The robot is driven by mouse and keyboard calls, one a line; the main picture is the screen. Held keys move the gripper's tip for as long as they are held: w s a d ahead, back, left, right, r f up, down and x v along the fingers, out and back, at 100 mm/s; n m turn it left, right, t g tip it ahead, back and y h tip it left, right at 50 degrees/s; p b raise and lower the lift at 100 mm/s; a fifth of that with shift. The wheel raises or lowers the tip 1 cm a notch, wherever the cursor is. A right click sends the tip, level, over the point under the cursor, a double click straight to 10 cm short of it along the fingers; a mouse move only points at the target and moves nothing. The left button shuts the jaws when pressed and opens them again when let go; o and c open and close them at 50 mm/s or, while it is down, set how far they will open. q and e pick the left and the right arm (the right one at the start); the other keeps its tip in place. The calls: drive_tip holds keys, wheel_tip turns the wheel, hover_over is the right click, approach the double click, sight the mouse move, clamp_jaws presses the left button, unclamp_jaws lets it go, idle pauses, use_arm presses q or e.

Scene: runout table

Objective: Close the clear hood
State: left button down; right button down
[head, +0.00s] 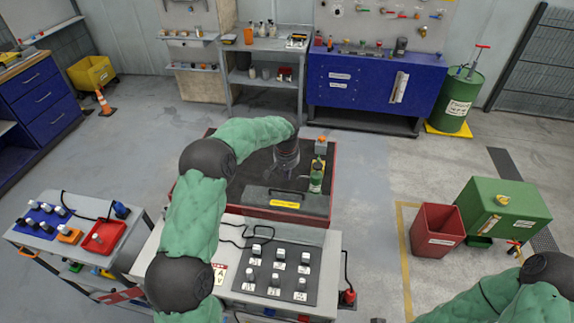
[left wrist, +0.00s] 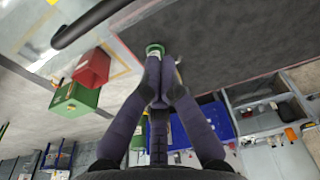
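The hood's clear panes are hard to make out, so I cannot tell its exact angle. A grey panel with a yellow label (head: 285,204) and a thin dark handle bar stands at the near side of the red-framed dark bed (head: 331,152). A thick black bar (left wrist: 92,24) crosses the upper left of the left wrist view. My left gripper (head: 287,158) is over the bed, beyond the panel. Its fingertips (left wrist: 158,90) are together, with nothing visible between them. My right arm enters at the lower right of the head view; its gripper is out of view.
A green bottle (head: 316,180) stands on the bed's right side, close to my left gripper. Its green part (left wrist: 155,49) shows beyond the fingertips. A red bin (head: 437,230) stands right; floor between is clear.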

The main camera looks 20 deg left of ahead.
use_arm(q)
drive_tip(key=shift+s+d+f+p, duration=0.1)
drive_tip(key=shift+s+d+p, duration=0.1)
drive_tip(key=shift+s, duration=0.4)
drive_tip(key=shift+s+d+f+p, duration=0.1)
drive_tip(key=shift+s+d+p, duration=0.05)
drive_tip(key=shift+s, duration=0.5)
drive_tip(key=shift+s+d+f+p, duration=0.1)
drive_tip(key=shift+s+d+p, duration=0.1)
drive_tip(key=shift+s, duration=0.4)
